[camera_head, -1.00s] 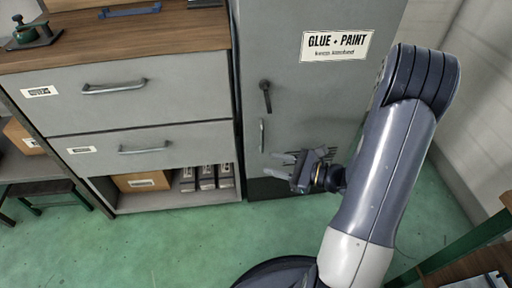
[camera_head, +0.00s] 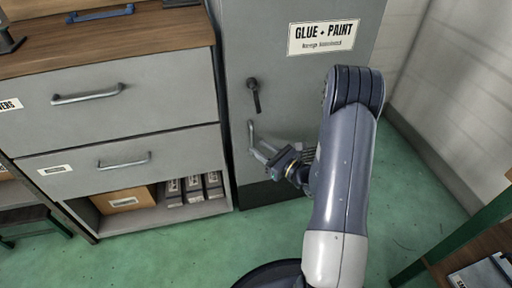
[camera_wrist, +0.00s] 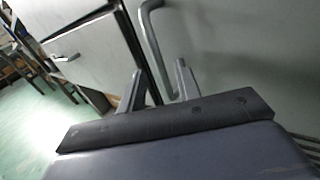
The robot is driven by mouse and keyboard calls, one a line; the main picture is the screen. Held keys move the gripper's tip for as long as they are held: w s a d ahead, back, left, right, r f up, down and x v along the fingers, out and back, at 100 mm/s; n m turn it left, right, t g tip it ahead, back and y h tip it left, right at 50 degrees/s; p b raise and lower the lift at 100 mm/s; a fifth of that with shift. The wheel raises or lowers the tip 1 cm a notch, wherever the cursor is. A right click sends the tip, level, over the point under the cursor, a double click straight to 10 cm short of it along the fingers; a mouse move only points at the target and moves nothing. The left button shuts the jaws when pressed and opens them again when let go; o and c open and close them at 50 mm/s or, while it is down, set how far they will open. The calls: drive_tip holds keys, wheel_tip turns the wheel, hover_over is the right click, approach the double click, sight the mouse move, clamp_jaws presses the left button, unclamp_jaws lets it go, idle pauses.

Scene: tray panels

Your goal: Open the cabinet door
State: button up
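The grey cabinet door (camera_head: 290,100) is labelled "GLUE + PAINT" and looks shut. A vertical bar handle (camera_head: 251,134) sits low near its left edge, below a dark lever (camera_head: 254,95). My gripper (camera_head: 262,150) is at the handle's lower end. In the wrist view my gripper (camera_wrist: 159,68) has its two fingers spread apart. The handle (camera_wrist: 153,40) runs down between the fingertips in that picture, with a visible gap to each finger. I cannot tell how deep it lies between them. My arm hides the door's lower right part.
A drawer unit (camera_head: 135,135) with a wooden top stands directly left of the cabinet. Its lower shelf holds a cardboard box (camera_head: 123,200) and several small boxes. A green-framed rack (camera_head: 460,232) is at the lower right. Green floor (camera_head: 190,255) is clear in front.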

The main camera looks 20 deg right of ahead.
drive_tip(key=shift+x, duration=1.35)
clamp_jaws()
